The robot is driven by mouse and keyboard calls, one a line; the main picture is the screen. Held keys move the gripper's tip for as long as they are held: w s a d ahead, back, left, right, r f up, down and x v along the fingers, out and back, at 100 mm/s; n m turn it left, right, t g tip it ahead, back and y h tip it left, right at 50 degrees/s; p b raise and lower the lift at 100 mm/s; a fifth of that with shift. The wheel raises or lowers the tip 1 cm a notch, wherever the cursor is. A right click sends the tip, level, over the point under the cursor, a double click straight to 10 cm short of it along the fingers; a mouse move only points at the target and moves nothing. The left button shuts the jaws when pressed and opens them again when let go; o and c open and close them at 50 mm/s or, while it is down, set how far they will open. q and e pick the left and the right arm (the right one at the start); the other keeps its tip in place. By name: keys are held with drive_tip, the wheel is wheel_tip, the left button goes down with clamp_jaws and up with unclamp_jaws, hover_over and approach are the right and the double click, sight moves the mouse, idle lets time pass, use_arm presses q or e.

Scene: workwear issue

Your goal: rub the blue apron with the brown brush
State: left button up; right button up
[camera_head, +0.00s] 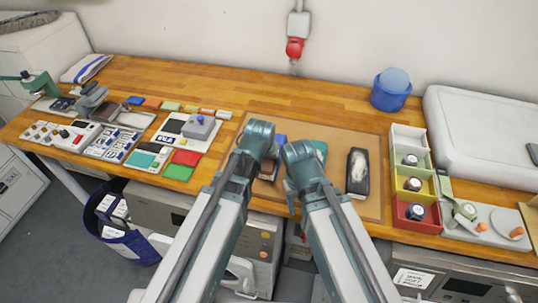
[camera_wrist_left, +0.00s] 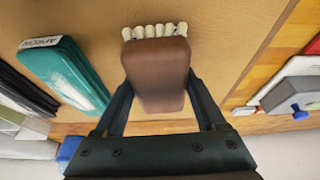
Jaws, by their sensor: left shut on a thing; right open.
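My left gripper (camera_head: 264,172) is shut on the brown brush (camera_wrist_left: 157,75), a brown block with pale bristles showing at one end. The brush is over the tan mat (camera_wrist_left: 215,40); I cannot tell if it touches it. A teal folded bundle (camera_wrist_left: 65,75), its tag seeming to read "APRON", lies on the mat beside the brush; it also shows in the head view (camera_head: 321,149). A small blue patch (camera_head: 280,139) shows between my wrists, mostly hidden; I cannot tell if it is the blue apron. My right gripper (camera_head: 291,203) is open, its fingers mostly hidden by its arm.
A black item with a whitish top (camera_head: 358,172) lies on the mat's right. Coloured bins (camera_head: 408,213) with several round items stand further right. A blue tub (camera_head: 390,95) is behind. Trays and coloured cloths (camera_head: 182,165) fill the left; bare wood runs along the back.

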use_arm(q)
drive_tip(key=shift+r, duration=0.15)
wheel_tip(320, 180, up, 6)
drive_tip(key=p, duration=0.6)
drive_tip(key=shift+w, duration=0.1)
wheel_tip(320, 180, up, 3)
drive_tip(key=p, duration=0.3)
idle(0.3)
